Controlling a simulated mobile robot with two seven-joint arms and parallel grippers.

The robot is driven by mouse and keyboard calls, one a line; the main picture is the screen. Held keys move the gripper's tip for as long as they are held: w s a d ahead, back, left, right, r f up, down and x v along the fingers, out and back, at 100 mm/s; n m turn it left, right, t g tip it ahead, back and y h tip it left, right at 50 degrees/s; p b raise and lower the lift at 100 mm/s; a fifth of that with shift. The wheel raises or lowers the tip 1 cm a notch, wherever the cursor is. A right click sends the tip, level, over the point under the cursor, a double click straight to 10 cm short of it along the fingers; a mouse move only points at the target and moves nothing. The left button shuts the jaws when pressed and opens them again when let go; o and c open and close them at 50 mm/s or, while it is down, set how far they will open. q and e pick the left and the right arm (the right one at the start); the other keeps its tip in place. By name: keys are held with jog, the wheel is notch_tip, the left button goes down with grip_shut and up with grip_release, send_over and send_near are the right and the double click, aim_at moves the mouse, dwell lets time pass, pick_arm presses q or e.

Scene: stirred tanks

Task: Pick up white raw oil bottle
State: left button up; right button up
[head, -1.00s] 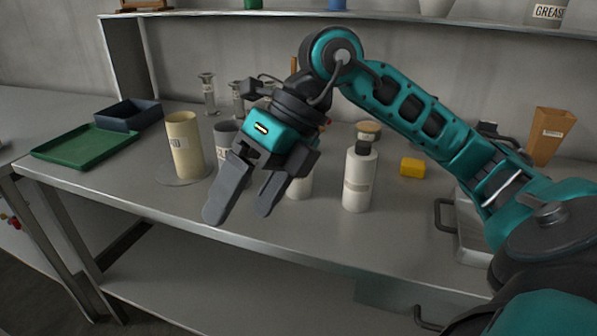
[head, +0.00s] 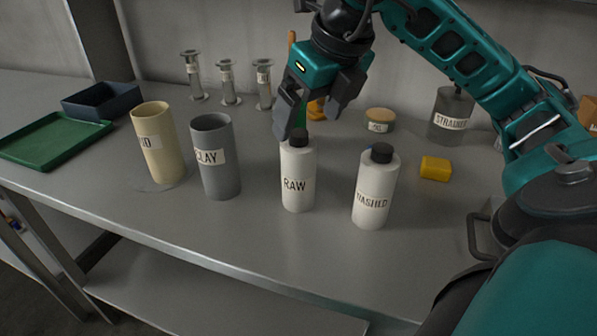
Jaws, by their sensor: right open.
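The white raw oil bottle (head: 297,185), labelled RAW and with a black cap, stands upright on the grey bench. My right gripper (head: 298,122) is open above it, pointing down, with its fingers close to the bottle's cap. I cannot tell whether a finger touches the cap. A similar white bottle (head: 375,190) labelled WASHED, also black-capped, stands to the right of the raw one. My left gripper is not in view.
A grey cylinder (head: 216,165) labelled CLAY and a cream cylinder (head: 158,150) stand to the left. A yellow block (head: 435,168), a lidded jar (head: 379,120) and a STRAINED container (head: 451,115) are to the right. Green (head: 55,140) and dark blue (head: 102,101) trays lie far left.

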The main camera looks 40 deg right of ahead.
aim_at(302, 137)
jog(key=x, duration=0.5)
jog(key=shift+s+b, duration=0.1)
jog(key=shift+b, duration=0.3)
jog(key=x, duration=0.2)
jog(key=b+x, duration=0.1)
jog(key=x, duration=0.2)
jog(key=shift+w+d, duration=0.25)
jog(key=c, duration=1.3)
